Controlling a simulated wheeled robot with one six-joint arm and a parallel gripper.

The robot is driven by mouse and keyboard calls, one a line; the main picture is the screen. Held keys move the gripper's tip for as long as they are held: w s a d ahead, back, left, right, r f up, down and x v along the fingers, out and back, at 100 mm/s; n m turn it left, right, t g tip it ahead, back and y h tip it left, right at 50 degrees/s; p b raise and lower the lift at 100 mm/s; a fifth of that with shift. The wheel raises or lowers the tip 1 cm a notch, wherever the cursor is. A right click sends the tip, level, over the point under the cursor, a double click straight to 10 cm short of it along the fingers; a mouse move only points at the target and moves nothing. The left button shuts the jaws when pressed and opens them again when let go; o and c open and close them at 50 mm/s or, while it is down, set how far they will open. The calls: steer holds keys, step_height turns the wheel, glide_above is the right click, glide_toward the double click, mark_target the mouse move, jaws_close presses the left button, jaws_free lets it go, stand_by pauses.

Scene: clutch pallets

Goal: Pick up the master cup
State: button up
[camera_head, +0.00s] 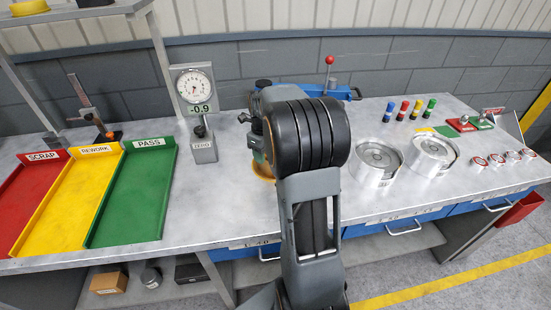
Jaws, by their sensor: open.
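Two shiny metal cup-shaped parts stand on the right half of the bench, a left one (375,178) and a right one (431,167). Both are open at the top with a round part inside. I cannot tell from any readable marking which, if either, is the master cup. My dark arm rises through the middle of the view, left of both cups and apart from them. My gripper is not visible; the arm hides what lies behind it.
Red SCRAP (35,197), yellow REWORK (70,200) and green PASS (133,205) trays lie at left. A dial gauge stand (196,90) reads -0.9. Blue equipment (345,93) stands behind my arm. Coloured cylinders (404,110) and small red-and-white round pieces (496,159) are at right.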

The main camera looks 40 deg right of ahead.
mark_target(265, 172)
steer(key=shift+w+d+f+p, duration=0.1)
steer(key=shift+f+p, duration=0.25)
steer(key=shift+f, duration=2.35)
steer(key=shift+c, duration=0.3)
jaws_close()
steer(key=shift+w+r, duration=0.1)
steer(key=shift+r, duration=0.05)
